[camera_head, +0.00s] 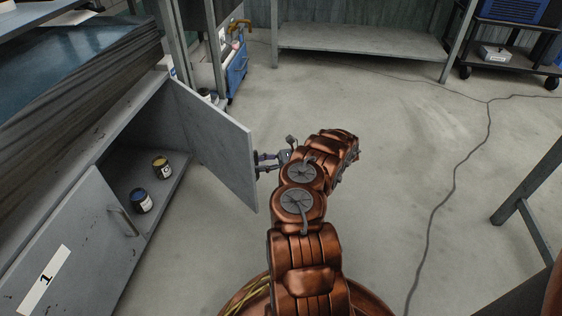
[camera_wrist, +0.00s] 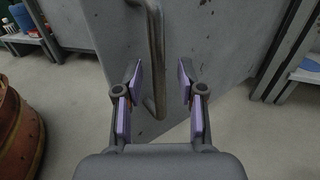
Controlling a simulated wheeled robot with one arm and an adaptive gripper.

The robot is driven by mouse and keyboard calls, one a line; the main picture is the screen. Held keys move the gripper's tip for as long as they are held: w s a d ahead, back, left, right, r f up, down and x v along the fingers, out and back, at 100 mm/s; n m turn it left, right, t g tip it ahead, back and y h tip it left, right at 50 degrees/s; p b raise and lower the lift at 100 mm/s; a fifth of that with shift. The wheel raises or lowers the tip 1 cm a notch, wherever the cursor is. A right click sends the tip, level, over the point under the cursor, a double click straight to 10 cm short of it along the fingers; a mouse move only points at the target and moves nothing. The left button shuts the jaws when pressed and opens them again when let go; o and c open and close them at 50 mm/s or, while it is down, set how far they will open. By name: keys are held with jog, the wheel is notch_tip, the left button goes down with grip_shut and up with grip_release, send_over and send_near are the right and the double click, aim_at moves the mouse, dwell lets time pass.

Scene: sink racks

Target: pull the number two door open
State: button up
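A grey cabinet door (camera_head: 218,140) stands swung well open in the head view, its outer face turned from that camera. No number shows on it. Door number one (camera_head: 72,255), with its white label, is shut at lower left. My gripper (camera_head: 262,162) is at the outer side of the open door. In the wrist view the door's face (camera_wrist: 215,45) fills the middle, with a metal bar handle (camera_wrist: 156,55). My gripper (camera_wrist: 159,82) is open there, its two purple-padded fingers on either side of the handle, with gaps visible between pads and bar.
A metal shelf (camera_head: 360,42) stands at the back and a dark cart (camera_head: 505,45) at back right.

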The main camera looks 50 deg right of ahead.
jog(key=v, duration=1.1)
jog(key=shift+s, duration=0.15)
dwell(0.7)
jog(key=shift+c, duration=0.2)
